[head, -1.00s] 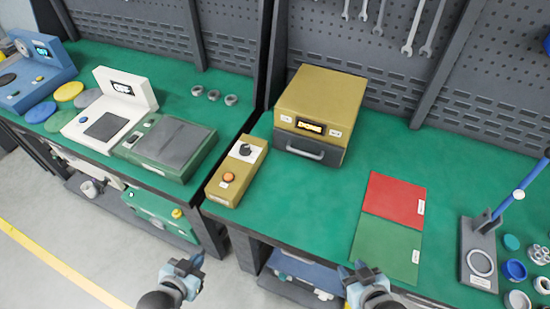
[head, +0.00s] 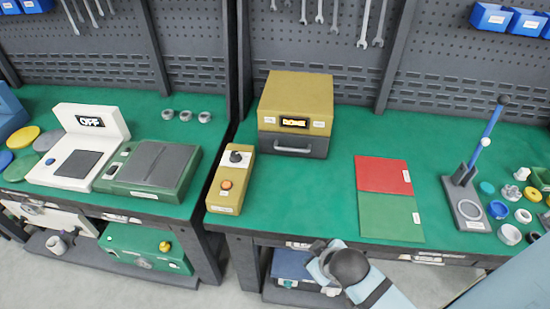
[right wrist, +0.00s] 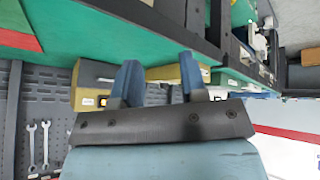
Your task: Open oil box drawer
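The oil box (head: 296,98) is a gold box on the green bench top, with a lit display that seems to read DONE. Below it is a dark grey drawer (head: 275,141) with a bar handle (head: 292,150). The drawer looks closed, flush with the box. My right gripper (right wrist: 158,78) has its two blue fingers apart with nothing held between them in the right wrist view. In the head view my right arm (head: 352,272) is at the bench's front edge, well short of the handle. My left gripper is out of view.
A gold control box (head: 230,178) with a knob and orange button stands left of the oil box. A red and green mat (head: 390,216) lies to the right. A stand with a blue lever (head: 486,138) is farther right. The bench before the drawer is clear.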

